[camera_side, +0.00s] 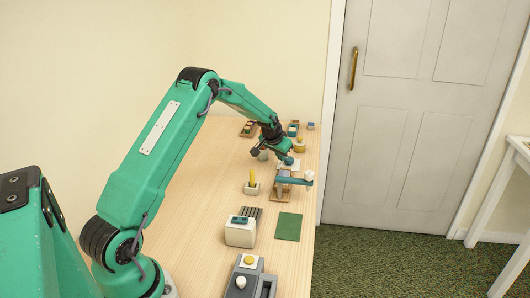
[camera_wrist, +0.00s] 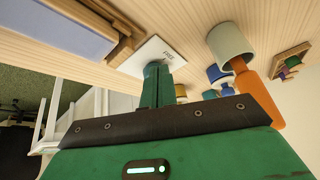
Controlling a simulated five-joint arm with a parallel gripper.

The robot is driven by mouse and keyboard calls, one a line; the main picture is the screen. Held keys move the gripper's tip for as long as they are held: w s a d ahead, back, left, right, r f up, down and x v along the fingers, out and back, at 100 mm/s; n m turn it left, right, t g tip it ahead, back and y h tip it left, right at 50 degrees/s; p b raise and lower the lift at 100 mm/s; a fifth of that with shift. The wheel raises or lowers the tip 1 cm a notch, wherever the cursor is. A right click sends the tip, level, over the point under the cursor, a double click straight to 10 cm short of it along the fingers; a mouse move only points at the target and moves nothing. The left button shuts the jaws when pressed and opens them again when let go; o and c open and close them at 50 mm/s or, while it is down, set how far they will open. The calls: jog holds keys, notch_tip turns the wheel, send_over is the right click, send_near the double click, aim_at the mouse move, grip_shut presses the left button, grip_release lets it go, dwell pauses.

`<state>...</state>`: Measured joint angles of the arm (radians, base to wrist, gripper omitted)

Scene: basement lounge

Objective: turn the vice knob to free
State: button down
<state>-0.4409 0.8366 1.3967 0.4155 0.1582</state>
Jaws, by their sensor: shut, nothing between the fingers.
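In the side view my gripper (camera_side: 288,158) is low over the far part of the bench, above a white plate (camera_side: 293,165). In the wrist view my gripper (camera_wrist: 160,80) is shut, with its green fingers together. A round teal part (camera_wrist: 156,69), which looks like a knob, is at the fingertips on the white plate (camera_wrist: 137,58). The fingers partly cover the teal part. Whether they touch it, and which way it points, I cannot tell.
A wooden-based device with a blue arm and white ball (camera_side: 308,175) stands just nearer. A grey-white cup (camera_wrist: 231,40) is close on the right in the wrist view, with an orange handle-like thing (camera_wrist: 256,95) beside or in it. A green mat (camera_side: 288,227) lies nearer.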

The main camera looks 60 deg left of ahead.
jog(key=shift+f, duration=0.8)
jog(key=shift+w, duration=0.3)
dwell(0.5)
jog(key=shift+w+d, duration=0.1)
jog(key=shift+d, duration=0.3)
dwell(0.4)
jog(key=shift+s+d, duration=0.1)
jog(key=shift+s, duration=0.3)
notch_tip(320, 180, up, 6)
dwell(0.8)
